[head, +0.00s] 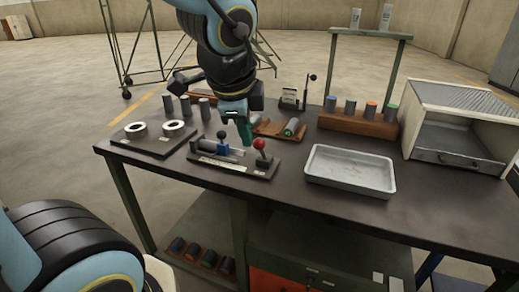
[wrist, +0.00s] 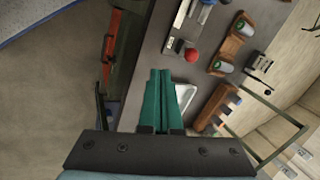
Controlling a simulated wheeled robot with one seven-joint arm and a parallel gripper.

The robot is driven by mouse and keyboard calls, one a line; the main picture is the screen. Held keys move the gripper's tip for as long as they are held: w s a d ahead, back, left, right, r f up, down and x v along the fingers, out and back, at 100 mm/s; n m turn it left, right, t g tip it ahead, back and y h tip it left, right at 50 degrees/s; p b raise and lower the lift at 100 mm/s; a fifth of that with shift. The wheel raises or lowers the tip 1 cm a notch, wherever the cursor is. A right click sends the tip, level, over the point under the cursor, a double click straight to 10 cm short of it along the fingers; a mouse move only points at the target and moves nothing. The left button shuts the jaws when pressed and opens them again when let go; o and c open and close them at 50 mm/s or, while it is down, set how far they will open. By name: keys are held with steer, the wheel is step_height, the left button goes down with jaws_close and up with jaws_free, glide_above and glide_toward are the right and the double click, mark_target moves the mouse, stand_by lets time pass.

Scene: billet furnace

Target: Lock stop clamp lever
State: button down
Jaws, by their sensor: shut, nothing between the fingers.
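The stop clamp fixture (head: 215,163) is a dark plate with a pale label on the bench. It carries a grey cylinder, a blue block (head: 222,149) with a black knob, and a lever with a red ball knob (head: 259,143) at its right end, standing up. The red knob also shows in the wrist view (wrist: 191,55), ahead of the fingers and to their right. My gripper (head: 246,140) has green fingers, shut and empty, pointing down just behind the fixture, between the blue block and the red knob. In the wrist view the fingers (wrist: 160,74) lie together, apart from the knob.
A pale metal tray (head: 350,188) lies right of the fixture. A plate with two rings (head: 153,143) is at the left. Brown racks of billets (head: 355,124) stand behind. A grey furnace box (head: 455,128) fills the right end. Bare bench lies between fixture and tray.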

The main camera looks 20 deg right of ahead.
steer(key=b, duration=0.1)
glide_toward(261, 151)
step_height(261, 151, down, 5)
steer(key=s+a, duration=0.1)
steer(key=shift+w+d+r, duration=0.15)
steer(key=shift+w+d, duration=0.05)
steer(key=shift+w, duration=0.2)
steer(key=shift+r+p, duration=0.1)
steer(key=shift+p, duration=0.2)
